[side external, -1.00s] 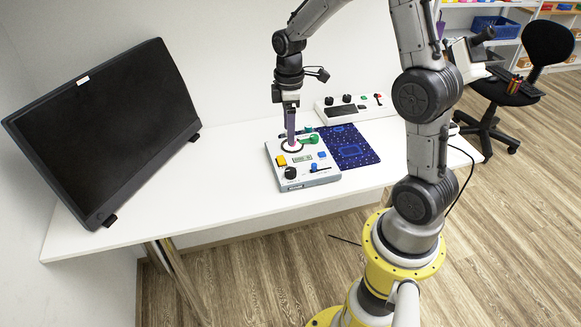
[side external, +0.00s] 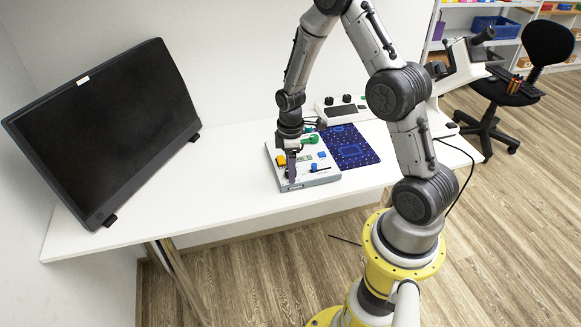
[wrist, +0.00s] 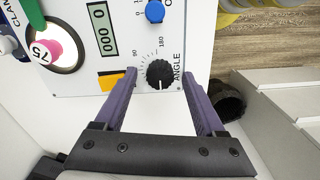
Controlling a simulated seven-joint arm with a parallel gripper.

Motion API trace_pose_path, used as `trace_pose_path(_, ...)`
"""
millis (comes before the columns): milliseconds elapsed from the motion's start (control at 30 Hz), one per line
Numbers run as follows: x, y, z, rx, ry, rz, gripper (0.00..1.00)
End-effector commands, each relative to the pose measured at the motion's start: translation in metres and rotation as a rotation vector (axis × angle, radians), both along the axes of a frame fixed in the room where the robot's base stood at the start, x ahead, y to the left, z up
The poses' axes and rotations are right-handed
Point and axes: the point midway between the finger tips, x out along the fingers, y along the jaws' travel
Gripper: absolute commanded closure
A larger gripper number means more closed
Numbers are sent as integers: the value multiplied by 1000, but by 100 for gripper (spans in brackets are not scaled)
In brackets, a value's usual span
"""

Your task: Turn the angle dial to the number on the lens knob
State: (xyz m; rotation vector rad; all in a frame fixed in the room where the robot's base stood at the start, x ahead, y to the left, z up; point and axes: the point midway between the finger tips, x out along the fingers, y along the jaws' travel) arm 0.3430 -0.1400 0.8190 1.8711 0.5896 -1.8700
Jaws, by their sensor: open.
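The black ribbed angle dial (wrist: 159,73) sits on the white panel (wrist: 205,25) beside the word ANGLE, with a tick scale marked 90 and 180. A pale mark shows on its lower side in the wrist view. My gripper (wrist: 159,78) is open, one purple finger on each side of the dial; I cannot tell whether they touch it. In the side view my gripper (side external: 291,167) is low over the panel's front left and hides the dial. The pink lens knob (wrist: 45,51) carries the number 75, in a black-ringed white disc. The display (wrist: 101,31) reads zeros.
A yellow-orange button (wrist: 111,81), a blue knob (wrist: 155,11) and a green lever (wrist: 31,12) are near the dial. A blue patterned mat (side external: 347,147) and another control box (side external: 344,110) lie behind. A large monitor (side external: 105,125) stands left; the table (side external: 200,195) between is clear.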

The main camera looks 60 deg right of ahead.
Motion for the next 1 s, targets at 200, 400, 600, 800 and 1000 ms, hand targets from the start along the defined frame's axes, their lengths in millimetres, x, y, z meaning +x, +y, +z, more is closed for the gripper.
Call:
trace_pose_path(200, 0, 0, -3, 0, 0, 0, 28)
trace_pose_path(400, 0, 0, -3, 0, 0, 0, 44)
trace_pose_path(600, 0, 0, -3, 0, 0, 0, 80)
trace_pose_path(800, 0, 0, -2, 0, 0, 0, 100)
trace_pose_path(1000, 0, 0, -2, 0, 0, -14, 100)
